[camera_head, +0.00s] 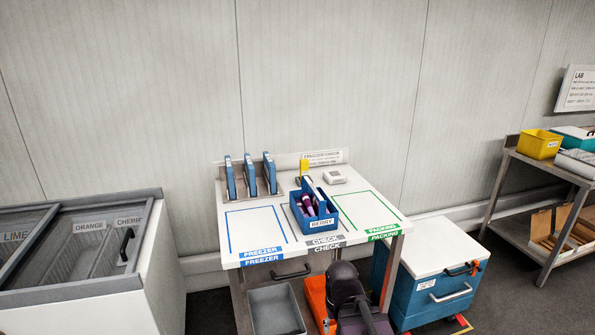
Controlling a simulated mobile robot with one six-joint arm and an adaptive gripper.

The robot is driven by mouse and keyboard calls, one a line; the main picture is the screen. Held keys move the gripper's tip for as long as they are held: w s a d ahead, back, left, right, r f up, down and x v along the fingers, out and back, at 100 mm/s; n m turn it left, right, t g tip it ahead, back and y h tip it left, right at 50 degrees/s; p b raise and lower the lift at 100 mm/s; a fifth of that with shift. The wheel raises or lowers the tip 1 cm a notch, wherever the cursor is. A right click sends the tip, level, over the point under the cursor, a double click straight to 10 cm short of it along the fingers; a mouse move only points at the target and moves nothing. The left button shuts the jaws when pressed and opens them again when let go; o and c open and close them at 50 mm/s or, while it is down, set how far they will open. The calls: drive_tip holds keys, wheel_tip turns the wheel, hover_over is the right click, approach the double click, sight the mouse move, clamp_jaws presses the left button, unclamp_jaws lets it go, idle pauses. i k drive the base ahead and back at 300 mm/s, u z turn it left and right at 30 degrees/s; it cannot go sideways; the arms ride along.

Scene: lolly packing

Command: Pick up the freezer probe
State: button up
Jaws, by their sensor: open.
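No thing in view is clearly marked as the freezer probe. A small white device (335,177) lies on the back of the white table, below the sign reading FREEZER CHECK. A yellow upright piece (304,167) stands just left of it, behind the blue BERRY box; its lower part is hidden. I cannot tell whether either is the probe. My gripper's fingers do not show. A dark part of my arm (346,285) rises at the bottom centre, in front of the table's front edge.
The table (262,207) has an outlined blue FREEZER area and green PACKING area, both bare. The BERRY box (322,224) holds purple lollies. Several blue packs (250,175) stand at back left. A freezer (75,288) is left; a teal cooler (442,295) and a shelf (545,165) are right.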

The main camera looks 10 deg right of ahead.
sight(304, 162)
drive_tip(key=i, duration=0.9)
drive_tip(key=z, duration=0.05)
